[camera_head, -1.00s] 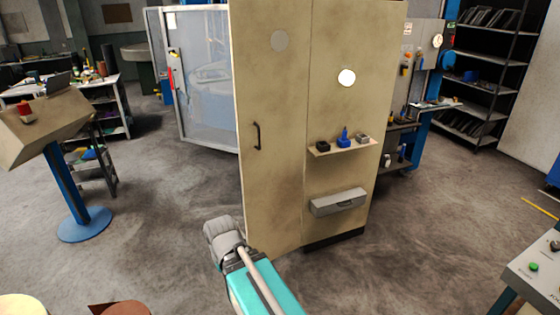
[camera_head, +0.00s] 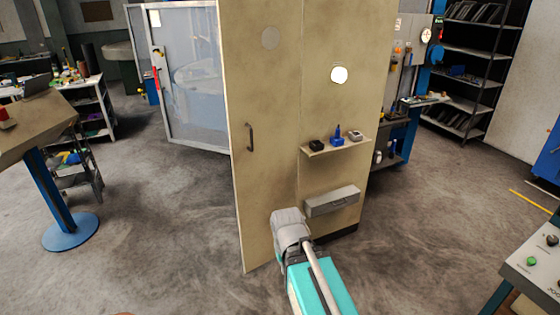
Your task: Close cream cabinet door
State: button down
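The cream cabinet door (camera_head: 258,190) is a tall flat panel with a dark vertical handle (camera_head: 250,137) and a grey round disc near its top. It stands to the left of the cream cabinet side (camera_head: 340,110), and its lower corner juts forward over the floor. How far it is open is hard to tell. My arm reaches up from the bottom of the view, and its grey end lies in front of the lower cabinet. My gripper's fingers do not show, and I cannot tell whether anything touches the door.
A small shelf (camera_head: 327,150) with several small items and a grey box (camera_head: 332,201) stick out from the cabinet side. A tilted console (camera_head: 30,130) on a blue post stands left, and a control panel (camera_head: 540,262) lower right. The carpet left of the door is clear.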

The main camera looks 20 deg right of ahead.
aim_at(260, 41)
jog(key=z, duration=0.15)
jog(key=k, duration=1.35)
jog(key=z, duration=0.45)
jog(key=i, duration=2.1)
jog(key=u, duration=0.75)
